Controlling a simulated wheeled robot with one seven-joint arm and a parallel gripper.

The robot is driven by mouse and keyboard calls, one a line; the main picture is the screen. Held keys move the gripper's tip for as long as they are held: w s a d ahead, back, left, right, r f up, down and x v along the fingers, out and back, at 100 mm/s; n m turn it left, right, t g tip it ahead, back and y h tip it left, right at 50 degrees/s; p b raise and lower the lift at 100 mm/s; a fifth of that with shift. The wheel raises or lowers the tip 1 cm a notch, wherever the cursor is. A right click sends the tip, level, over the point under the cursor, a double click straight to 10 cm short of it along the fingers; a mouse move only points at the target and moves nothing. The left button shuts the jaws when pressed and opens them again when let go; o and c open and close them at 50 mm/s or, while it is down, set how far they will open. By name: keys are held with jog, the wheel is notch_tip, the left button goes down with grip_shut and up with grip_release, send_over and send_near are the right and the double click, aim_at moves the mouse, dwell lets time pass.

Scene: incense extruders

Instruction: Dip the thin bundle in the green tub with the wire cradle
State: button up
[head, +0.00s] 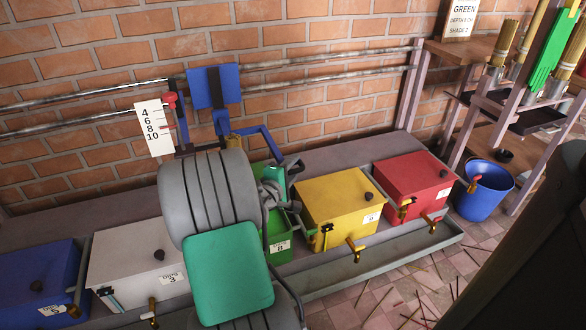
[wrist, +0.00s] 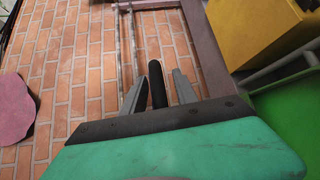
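The green tub (head: 280,245) stands between the white and yellow tubs, partly hidden by my arm. A green panel, seemingly its raised lid (head: 276,178), shows above it. My gripper (head: 283,178) is by this panel, above the tub. In the wrist view my gripper (wrist: 157,82) has its fingers spread either side of a dark rod (wrist: 157,84), with gaps visible; I cannot tell what the rod belongs to. Incense bundles (head: 503,45) stand in metal cups at the far right; I cannot tell which is the thin one. I cannot make out the wire cradle.
White (head: 130,262), blue (head: 40,285), yellow (head: 335,195) and red (head: 412,180) lidded tubs line the bench. A blue carriage (head: 212,88) rides wall rails beside a depth scale (head: 153,128). A blue bucket (head: 485,190) stands right. A sign (head: 464,18) reads green, depth 8 cm.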

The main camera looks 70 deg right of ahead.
jog(key=shift+f, duration=0.1)
grip_shut()
jog(key=shift+f, duration=0.1)
dwell(1.0)
